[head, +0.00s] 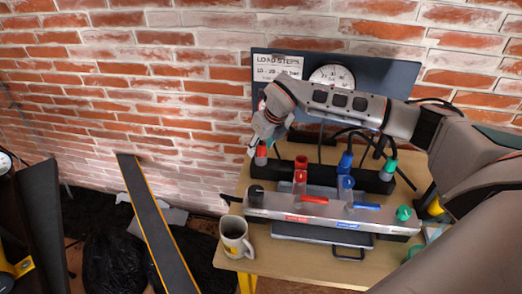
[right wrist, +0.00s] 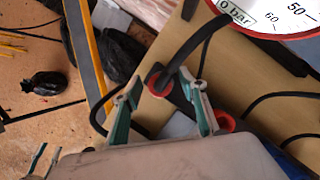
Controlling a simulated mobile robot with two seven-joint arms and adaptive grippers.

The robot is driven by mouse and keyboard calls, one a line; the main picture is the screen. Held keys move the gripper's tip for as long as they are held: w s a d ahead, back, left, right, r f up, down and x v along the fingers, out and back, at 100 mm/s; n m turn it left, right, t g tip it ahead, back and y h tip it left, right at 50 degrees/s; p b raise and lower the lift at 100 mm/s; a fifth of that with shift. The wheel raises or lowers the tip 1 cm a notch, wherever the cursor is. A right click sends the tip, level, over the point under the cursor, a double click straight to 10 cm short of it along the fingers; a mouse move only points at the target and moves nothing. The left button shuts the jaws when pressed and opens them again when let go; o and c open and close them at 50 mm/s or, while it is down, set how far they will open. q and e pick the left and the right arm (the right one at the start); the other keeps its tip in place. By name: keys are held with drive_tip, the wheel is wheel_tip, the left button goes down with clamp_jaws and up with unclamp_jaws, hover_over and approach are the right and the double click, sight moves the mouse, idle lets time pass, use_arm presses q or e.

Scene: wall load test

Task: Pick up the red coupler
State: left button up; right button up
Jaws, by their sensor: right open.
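A red coupler (head: 261,157) stands at the left end of a black holder on the table, directly under my right gripper (head: 259,145). In the right wrist view, the red coupler (right wrist: 154,83) shows as a red ring with a black hose at it, between and beyond the open fingertips of the right gripper (right wrist: 162,88). I cannot tell whether the fingers touch it. My left gripper is not in view.
The wooden table (head: 290,258) also holds a blue fitting (head: 346,160), a green fitting (head: 389,168) and a mug (head: 235,237) at the front left. A dark panel with a gauge (head: 332,77) and black hoses rise behind. A brick wall closes the back.

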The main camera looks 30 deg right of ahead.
clamp_jaws()
drive_tip(key=shift+w, duration=0.1)
wheel_tip(320, 180, up, 20)
idle(0.7)
